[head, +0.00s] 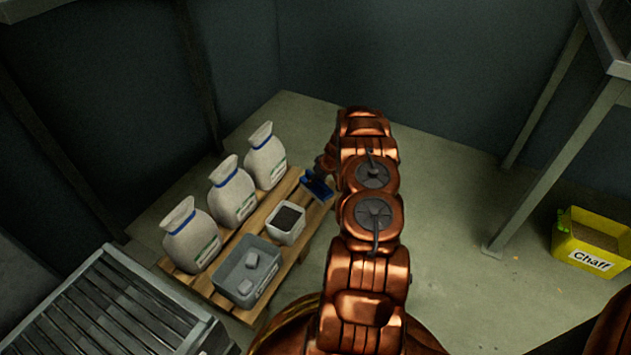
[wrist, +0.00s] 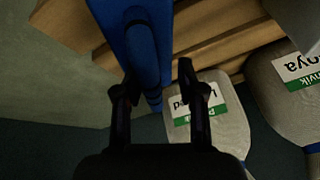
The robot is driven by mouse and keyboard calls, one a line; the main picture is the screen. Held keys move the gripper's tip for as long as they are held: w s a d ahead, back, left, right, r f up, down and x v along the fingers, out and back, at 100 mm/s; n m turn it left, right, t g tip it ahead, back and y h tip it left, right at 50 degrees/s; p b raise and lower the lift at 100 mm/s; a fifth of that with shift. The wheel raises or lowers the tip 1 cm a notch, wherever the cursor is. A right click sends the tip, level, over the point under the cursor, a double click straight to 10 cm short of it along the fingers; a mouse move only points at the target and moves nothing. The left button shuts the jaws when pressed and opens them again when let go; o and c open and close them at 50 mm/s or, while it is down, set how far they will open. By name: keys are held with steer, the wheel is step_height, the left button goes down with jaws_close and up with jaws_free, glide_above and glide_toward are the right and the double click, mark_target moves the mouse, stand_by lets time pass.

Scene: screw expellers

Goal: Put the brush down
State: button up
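The blue brush (head: 317,187) is at the far right corner of the wooden pallet (head: 289,187). In the wrist view the brush (wrist: 137,40) shows as a wide blue body with a handle running down between the fingers, over the pallet slats (wrist: 225,45). My gripper (wrist: 158,85) is open around the handle, with a gap on the right finger's side. In the head view my gripper (head: 325,165) is partly hidden behind my arm, beside the brush. Whether the brush's whole length rests on the slats cannot be told.
Three white sacks (head: 232,193) stand along the pallet's left side. A small white bin (head: 286,223) and a grey tub (head: 247,272) with pale blocks stand on the pallet. A yellow chaff box (head: 590,245) is at the right. The floor between is clear.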

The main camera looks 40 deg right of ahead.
stand_by(0.3)
steer(key=p+v, duration=0.3)
steer(key=v, duration=0.9)
steer(key=s+a+r+n+g+y, duration=0.1)
steer(key=a+r, duration=0.6)
steer(key=a, duration=0.3)
steer(key=s+a+r+g, duration=0.1)
steer(key=a+r+g, duration=0.1)
steer(key=a+r, duration=0.7)
steer(key=s+a+r+n+g+y, duration=0.1)
steer(key=a+r, duration=0.4)
steer(key=a, duration=0.7)
steer(key=s+a+r+g+h, duration=0.1)
steer(key=s+a+r, duration=0.3)
steer(key=s+a, duration=0.3)
steer(key=s+a+r+g, duration=0.2)
steer(key=s+a+r, duration=0.25)
steer(key=s, duration=0.35)
steer(key=s+a+r+g+h, duration=0.1)
steer(key=s+a+r+h, duration=0.1)
steer(key=s, duration=1.4)
steer(key=shift+s+a+h, duration=0.3)
steer(key=shift+s+a, duration=0.1)
steer(key=shift+a, duration=0.1)
